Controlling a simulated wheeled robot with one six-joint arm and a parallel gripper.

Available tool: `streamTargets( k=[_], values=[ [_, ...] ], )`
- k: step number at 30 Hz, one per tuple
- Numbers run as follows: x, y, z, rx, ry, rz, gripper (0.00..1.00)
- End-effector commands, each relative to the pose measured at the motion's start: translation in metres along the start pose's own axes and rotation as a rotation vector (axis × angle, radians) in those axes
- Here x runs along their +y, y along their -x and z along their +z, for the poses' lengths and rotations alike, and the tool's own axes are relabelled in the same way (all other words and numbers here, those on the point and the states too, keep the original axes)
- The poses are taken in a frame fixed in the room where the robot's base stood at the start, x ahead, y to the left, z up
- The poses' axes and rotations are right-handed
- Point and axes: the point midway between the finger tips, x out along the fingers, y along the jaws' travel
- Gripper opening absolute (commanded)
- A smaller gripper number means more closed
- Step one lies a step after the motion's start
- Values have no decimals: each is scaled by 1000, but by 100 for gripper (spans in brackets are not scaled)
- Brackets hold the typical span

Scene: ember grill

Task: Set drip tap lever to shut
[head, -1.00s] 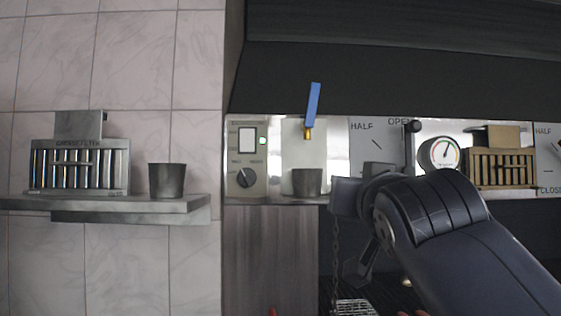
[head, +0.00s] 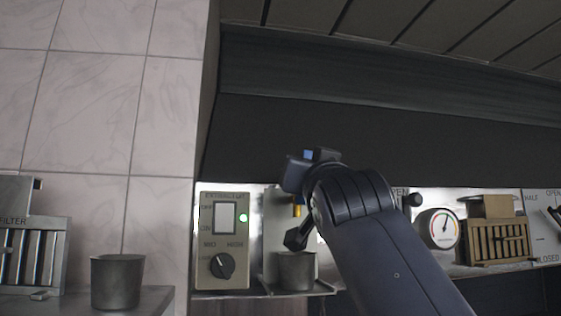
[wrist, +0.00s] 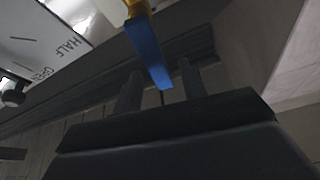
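The drip tap has a blue lever (wrist: 148,52) on a brass body (wrist: 137,8). In the wrist view the lever's free end reaches between the two fingers of my gripper (wrist: 160,84). The fingers stand apart, with a gap seen on each side of the lever, so the gripper looks open around it. In the head view my gripper (head: 300,172) is in front of the lever, and only a small blue patch (head: 309,155) shows above it. The brass tap body (head: 297,210) shows partly below. The lever's exact angle is hidden in the head view.
A grey cup (head: 294,271) stands below the tap. A switch panel (head: 228,240) with a knob is just left. A gauge (head: 438,228) and a slatted brass-coloured filter (head: 497,241) are to the right. Another cup (head: 117,281) sits on the left shelf. A dark hood (head: 400,140) overhangs.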

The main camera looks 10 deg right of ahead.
Motion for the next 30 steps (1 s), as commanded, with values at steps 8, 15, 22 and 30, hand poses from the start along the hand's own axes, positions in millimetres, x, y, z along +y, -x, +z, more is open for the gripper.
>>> streamTargets(
  k=[8, 15, 22, 30],
  values=[
    [0, -21, 0, 0, 1, 1, 40],
    [0, -21, 0, 0, 0, 0, 40],
    [0, -21, 0, 0, 0, 0, 21],
    [0, -21, 0, 0, 0, 0, 0]
  ],
)
